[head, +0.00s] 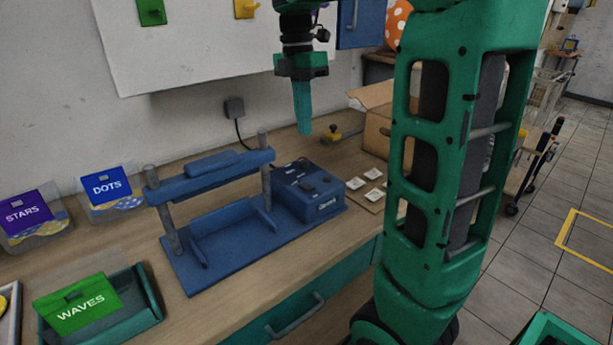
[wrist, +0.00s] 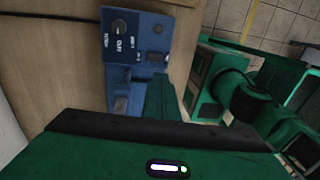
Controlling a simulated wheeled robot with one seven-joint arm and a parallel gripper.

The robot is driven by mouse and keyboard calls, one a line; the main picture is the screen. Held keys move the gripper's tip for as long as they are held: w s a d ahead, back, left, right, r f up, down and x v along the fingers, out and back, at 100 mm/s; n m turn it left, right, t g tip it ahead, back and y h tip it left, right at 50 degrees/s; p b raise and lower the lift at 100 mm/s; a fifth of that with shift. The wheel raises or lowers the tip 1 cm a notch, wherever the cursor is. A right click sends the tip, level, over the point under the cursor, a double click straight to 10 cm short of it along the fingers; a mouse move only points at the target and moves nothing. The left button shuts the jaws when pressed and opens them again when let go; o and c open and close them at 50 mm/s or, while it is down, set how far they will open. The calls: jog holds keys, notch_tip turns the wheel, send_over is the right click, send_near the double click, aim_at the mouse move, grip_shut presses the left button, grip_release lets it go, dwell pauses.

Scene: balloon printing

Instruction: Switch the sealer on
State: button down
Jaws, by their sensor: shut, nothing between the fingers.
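The sealer is a blue machine with a press bar on two posts, and its base plate (head: 210,271) lies on the bench in the head view. Its control box (head: 322,203) is at the right end of the base. In the wrist view the box's top panel (wrist: 150,38) shows a round dark knob (wrist: 118,27), a small dark switch (wrist: 153,57) and white lettering too small to read surely. My gripper (head: 304,130) points down, shut and empty, above and behind the control box, apart from it. The green fingers (wrist: 160,98) also show in the wrist view, below the panel.
A wall socket (head: 234,107) with a dark cable is behind the sealer. Bins marked STARS (head: 22,214), DOTS (head: 107,186) and WAVES (head: 82,304) stand at left. A cardboard box (head: 377,131) and small white cards (head: 374,174) lie right of the control box.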

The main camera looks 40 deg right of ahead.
aim_at(310, 188)
dwell(0.3)
jog(key=f, duration=0.4)
jog(key=s+f, duration=0.1)
jog(key=f, duration=0.4)
jog(key=s+f, duration=0.1)
jog(key=f, duration=0.3)
jog(key=shift+f, duration=0.35)
